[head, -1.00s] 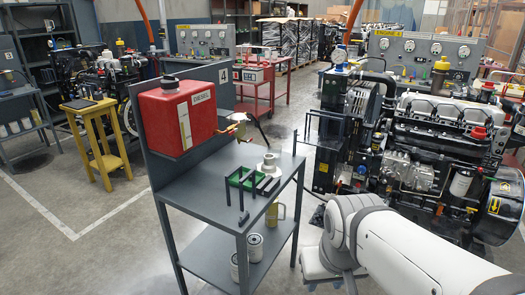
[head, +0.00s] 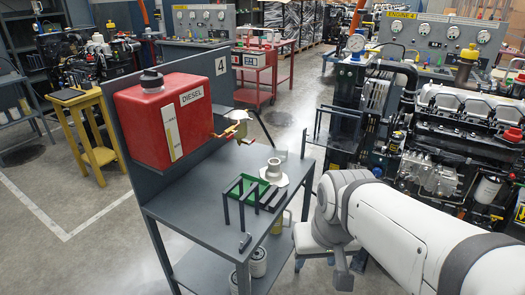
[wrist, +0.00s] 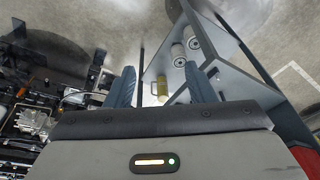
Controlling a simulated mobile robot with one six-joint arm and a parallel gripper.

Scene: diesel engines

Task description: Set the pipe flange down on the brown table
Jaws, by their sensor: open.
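The pipe flange (head: 273,170), a pale round piece with a raised neck, stands on the grey bench (head: 190,212) beside a green tray. I cannot make it out in the wrist view. The table that best fits the brown one is a yellow-brown wooden stand (head: 97,156) at the left of the head view, with a dark flat object on top. My gripper shows in the wrist view (wrist: 160,72), its two blue-grey fingers apart with nothing held between them. In the head view, my arm's end is right of the bench, apart from the flange.
A red diesel tank (head: 165,112) is on the bench's back panel. A yellow jug (wrist: 158,88) and white filters (head: 258,262) are on the lower shelf. An engine (head: 455,135) stands right. Floor between bench and wooden stand looks clear.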

